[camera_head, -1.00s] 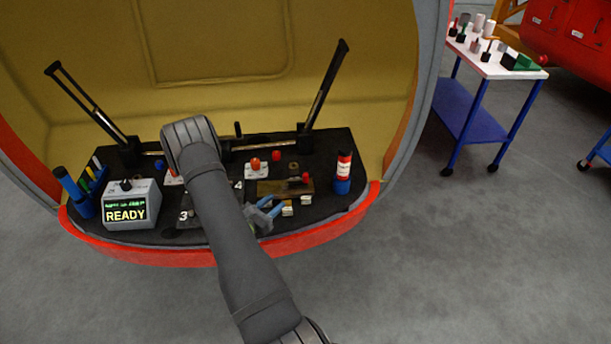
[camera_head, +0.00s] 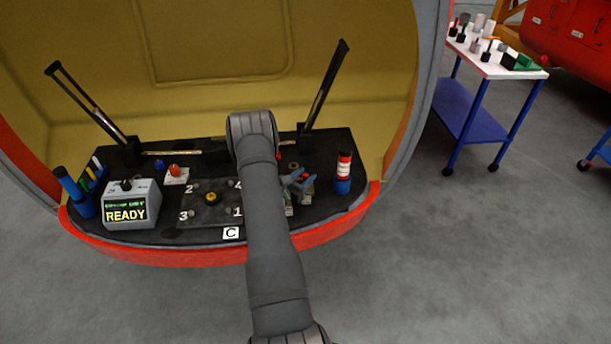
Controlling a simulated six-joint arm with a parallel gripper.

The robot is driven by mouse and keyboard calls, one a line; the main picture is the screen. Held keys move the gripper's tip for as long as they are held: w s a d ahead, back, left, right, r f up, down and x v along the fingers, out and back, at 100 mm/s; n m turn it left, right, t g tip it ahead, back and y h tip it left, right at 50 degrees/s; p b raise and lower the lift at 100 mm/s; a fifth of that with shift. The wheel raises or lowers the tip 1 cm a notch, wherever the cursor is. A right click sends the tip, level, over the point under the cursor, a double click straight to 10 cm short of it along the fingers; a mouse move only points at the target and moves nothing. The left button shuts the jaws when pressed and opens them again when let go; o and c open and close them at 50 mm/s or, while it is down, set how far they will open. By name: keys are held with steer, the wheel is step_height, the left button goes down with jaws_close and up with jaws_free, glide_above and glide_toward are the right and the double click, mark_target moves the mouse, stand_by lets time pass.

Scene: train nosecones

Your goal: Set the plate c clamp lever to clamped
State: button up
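A dark plate (camera_head: 197,213) marked 1 to 4 lies on the black console, with a yellow-centred knob (camera_head: 212,197) in its middle. A white label "C" (camera_head: 231,233) sits just in front of it. A red-knobbed lever (camera_head: 175,170) on a white base stands behind the plate's left side. A sliver of another red knob (camera_head: 279,156) shows beside my arm. I cannot tell which is the plate C clamp lever, or its setting. My gripper (camera_head: 300,183) is right of the plate, over small metal blocks (camera_head: 308,197). Its fingertips are too small to read, and my arm hides the console's middle.
A READY display box (camera_head: 130,205) and a blue cylinder (camera_head: 72,188) stand at the left. A red-and-blue bottle (camera_head: 343,172) stands close right of my gripper. Two tall black levers (camera_head: 325,85) (camera_head: 88,105) rise behind. The console's red rim (camera_head: 330,230) runs along the front.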

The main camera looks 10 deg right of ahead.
steer(key=shift+w+d, duration=0.3)
steer(key=shift+c, duration=0.5)
jaws_close()
steer(key=shift+w+n+t+y, duration=0.55)
steer(key=shift+n+t+y, duration=0.35)
steer(key=shift+y, duration=0.2)
steer(key=shift+w+a+n+t+y, duration=0.2)
steer(key=shift+w+n+t+y, duration=0.3)
steer(key=shift+n+y, duration=0.35)
steer(key=shift+w+a+n+t+y, duration=0.15)
steer(key=shift+w+n+t+y, duration=0.35)
steer(key=shift+y, duration=0.55)
steer(key=shift+o, duration=0.5)
jaws_free()
steer(key=shift+s, duration=0.1)
